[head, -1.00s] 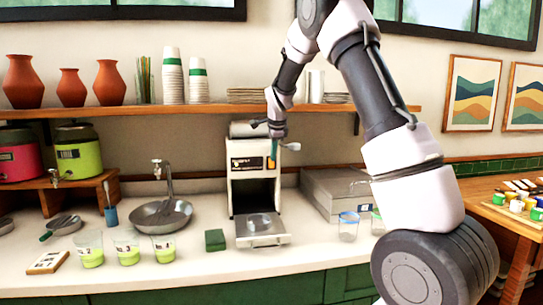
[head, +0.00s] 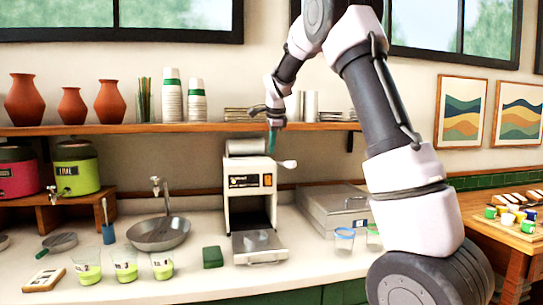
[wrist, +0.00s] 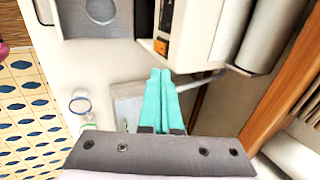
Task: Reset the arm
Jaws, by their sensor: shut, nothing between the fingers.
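My gripper (head: 272,140) is raised in front of the wooden shelf, just above the white dispensing machine (head: 250,192). Its teal fingers are together with nothing between them, and they also show in the wrist view (wrist: 162,98). My arm is bent, rising from the lower right and reaching over to the left. In the wrist view the fingers point toward the machine's side, near its lever (wrist: 200,80). I cannot tell from that view how far apart they are.
The shelf (head: 150,128) holds clay vases (head: 72,105) and stacked cups (head: 171,98). Below, the counter (head: 200,281) bears a sink bowl (head: 158,233), several cups of green liquid (head: 124,265), a green sponge (head: 213,257) and a grey metal box (head: 335,208). A side table (head: 480,225) stands at right.

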